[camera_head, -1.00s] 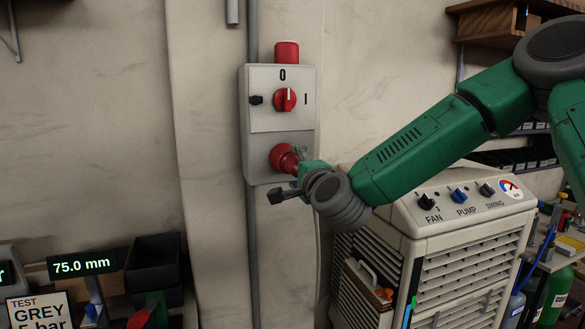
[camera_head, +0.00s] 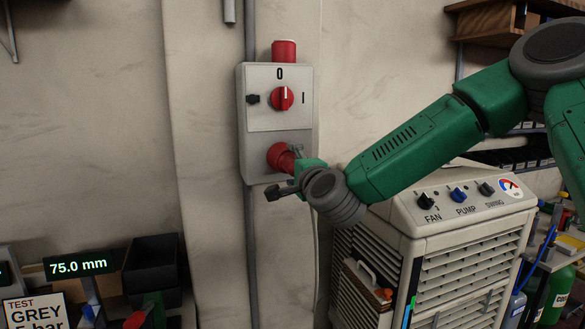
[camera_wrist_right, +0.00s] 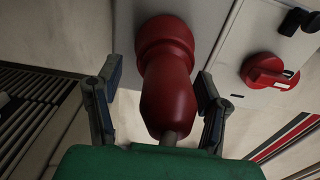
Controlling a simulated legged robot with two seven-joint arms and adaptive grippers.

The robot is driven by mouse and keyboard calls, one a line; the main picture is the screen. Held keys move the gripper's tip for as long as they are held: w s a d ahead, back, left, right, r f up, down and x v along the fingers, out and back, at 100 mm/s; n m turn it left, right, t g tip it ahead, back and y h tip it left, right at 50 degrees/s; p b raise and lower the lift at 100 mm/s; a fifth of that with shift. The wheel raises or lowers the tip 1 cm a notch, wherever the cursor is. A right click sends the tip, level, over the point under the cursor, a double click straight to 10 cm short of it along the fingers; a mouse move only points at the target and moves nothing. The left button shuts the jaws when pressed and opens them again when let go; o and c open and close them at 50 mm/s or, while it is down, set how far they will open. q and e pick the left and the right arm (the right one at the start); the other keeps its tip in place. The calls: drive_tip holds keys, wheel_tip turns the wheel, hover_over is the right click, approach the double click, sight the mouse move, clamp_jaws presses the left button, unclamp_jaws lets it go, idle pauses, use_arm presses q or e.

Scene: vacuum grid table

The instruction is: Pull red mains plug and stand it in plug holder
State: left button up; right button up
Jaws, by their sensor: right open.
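The red mains plug (camera_head: 281,156) sits in the lower part of the grey switch box (camera_head: 251,145) on the wall. It also shows in the right wrist view (camera_wrist_right: 168,90), its wide end against the box and a dark cable leaving its near end. My right gripper (camera_head: 289,173) is open at the plug. In the right wrist view its two fingers (camera_wrist_right: 158,88) stand on either side of the plug body, with a gap visible on both sides. I cannot make out a plug holder. My left gripper is not in view.
The red rotary switch (camera_head: 283,98) on the box points up to 0, and shows above right of the plug in the wrist view (camera_wrist_right: 270,70). A louvred cooler (camera_head: 450,215) stands below my right arm.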

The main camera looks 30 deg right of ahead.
sight(292, 165)
drive_tip(key=shift+d, duration=0.15)
drive_tip(key=shift+a+r, duration=0.2)
drive_tip(key=shift+a, duration=0.65)
drive_tip(key=shift+d, duration=0.35)
drive_tip(key=shift+c, duration=1.2)
drive_tip(key=shift+d+f, duration=0.15)
drive_tip(key=shift+d, duration=0.15)
clamp_jaws()
drive_tip(key=shift+s+a, duration=0.35)
drive_tip(key=shift+a, duration=0.1)
drive_tip(key=shift+b+v, duration=0.45)
drive_tip(key=shift+v, duration=2.2)
drive_tip(key=shift+d, duration=0.15)
